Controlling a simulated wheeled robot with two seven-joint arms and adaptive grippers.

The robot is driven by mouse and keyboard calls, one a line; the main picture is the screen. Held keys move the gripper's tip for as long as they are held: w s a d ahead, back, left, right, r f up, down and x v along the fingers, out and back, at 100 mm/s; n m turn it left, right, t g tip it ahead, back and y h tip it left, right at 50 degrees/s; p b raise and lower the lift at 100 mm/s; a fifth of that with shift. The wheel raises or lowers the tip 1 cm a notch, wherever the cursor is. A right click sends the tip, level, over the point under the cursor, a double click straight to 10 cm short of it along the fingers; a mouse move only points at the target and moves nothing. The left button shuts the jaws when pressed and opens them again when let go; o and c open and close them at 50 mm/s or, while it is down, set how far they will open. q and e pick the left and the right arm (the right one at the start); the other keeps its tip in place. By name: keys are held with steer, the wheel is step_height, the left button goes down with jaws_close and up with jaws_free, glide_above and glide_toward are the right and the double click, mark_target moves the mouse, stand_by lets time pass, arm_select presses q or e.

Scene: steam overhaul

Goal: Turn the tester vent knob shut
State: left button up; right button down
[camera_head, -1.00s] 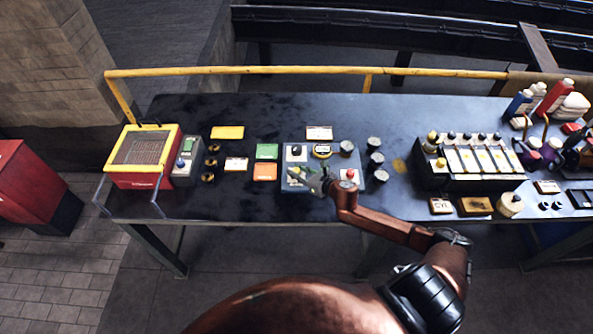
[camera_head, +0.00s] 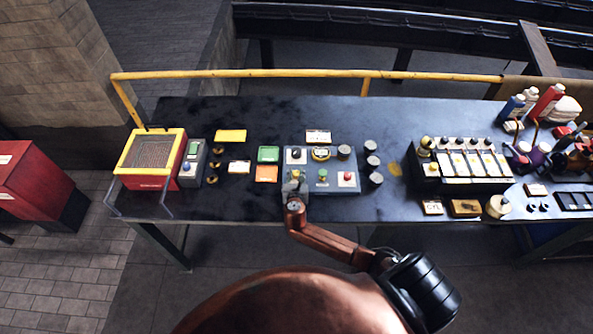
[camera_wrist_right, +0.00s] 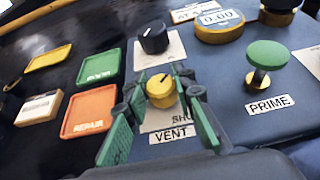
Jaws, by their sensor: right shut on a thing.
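The tester (camera_head: 335,166) is a blue-grey box at the middle of the bench. Its yellow vent knob (camera_wrist_right: 161,90) stands above a "VENT" label in the right wrist view, on a pale plate with partly hidden lettering. My left gripper is not in view.
A black knob (camera_wrist_right: 153,37) sits just behind the vent knob. A green prime knob (camera_wrist_right: 265,60) and a red button (camera_head: 347,176) are to the right. Green (camera_head: 268,154) and orange (camera_head: 266,173) trays lie left of the tester. Dark cylinders (camera_head: 372,162) stand at its right.

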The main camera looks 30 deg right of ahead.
steer(key=m+g+h, duration=0.2)
steer(key=m, duration=0.1)
steer(key=shift+w+a+h+p, duration=0.1)
steer(key=shift+a+h+p, duration=0.05)
steer(key=shift+h+p, duration=0.15)
steer(key=shift+m+g+h, duration=0.6)
steer(key=shift+m+g, duration=0.2)
steer(key=shift+g, duration=0.1)
steer(key=shift+m+g+h+b, duration=0.7)
steer(key=shift+m+g, duration=0.3)
steer(key=shift+m, duration=0.1)
steer(key=shift+m+g+h+b, duration=0.4)
steer(key=shift+m+g+b, duration=0.05)
steer(key=shift+m+g, duration=0.75)
steer(key=shift+g, duration=0.2)
steer(key=c, duration=1.6)
jaws_free()
steer(key=shift+d, duration=0.2)
steer(key=shift+a, duration=0.1)
